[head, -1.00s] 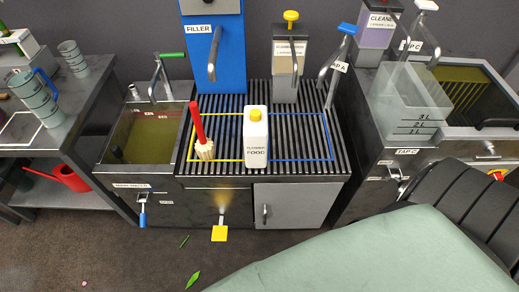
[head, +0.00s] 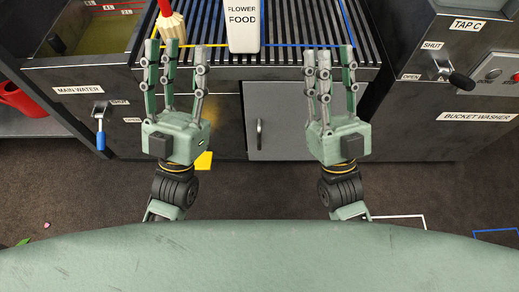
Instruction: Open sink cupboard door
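The light grey cupboard door (head: 285,112) is in the middle of the head view, below the black grating. It looks shut, flush with the dark cabinet front. Its upright metal handle (head: 259,133) is near the door's left edge. My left gripper (head: 175,50) is left of the door, fingers pointing away from me, open and empty. My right gripper (head: 330,54) is to the right of the handle, open and empty, and hides the door's right part. Neither gripper appears to touch the handle.
A white flower food bottle (head: 243,25) and a red-handled brush (head: 172,22) stand on the grating (head: 290,58). The main water lever (head: 100,130) is at left, the Tap C lever (head: 455,75) at right. A yellow piece (head: 204,160) shows behind my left gripper. Dark floor lies in front.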

